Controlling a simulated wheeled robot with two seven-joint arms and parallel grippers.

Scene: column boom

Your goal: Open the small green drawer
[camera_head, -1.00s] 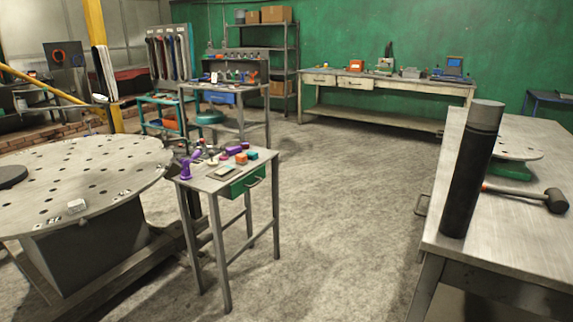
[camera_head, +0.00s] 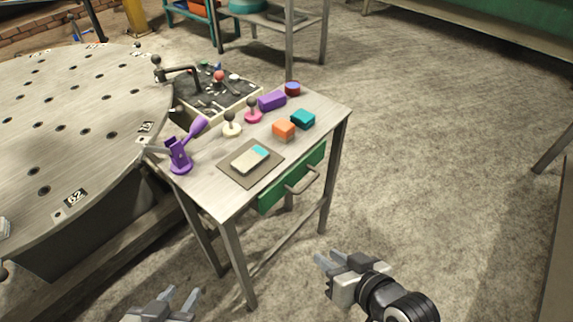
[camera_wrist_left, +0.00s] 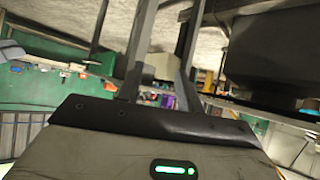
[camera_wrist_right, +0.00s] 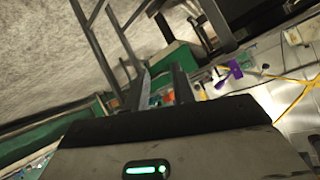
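The small green drawer (camera_head: 280,187) sits under the top of a small metal table (camera_head: 215,192) in the head view. Its front looks flush with the table's edge, so it appears shut. A grey bar handle (camera_head: 303,182) stands out from the front. My right gripper (camera_head: 326,257) is in front of and below the drawer, apart from the handle, open and empty. My left gripper (camera_head: 181,291) is low at the picture's bottom edge, left of the drawer, open and empty. Both wrist views show a gap between the fingers, with nothing held.
The tabletop holds a purple clamp-like piece (camera_head: 181,155), a flat pad (camera_head: 240,176) with a small device, orange (camera_head: 284,129) and teal (camera_head: 303,119) blocks, and knobs. A large round perforated table (camera_head: 80,120) stands close on the left. The floor right of the small table is clear.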

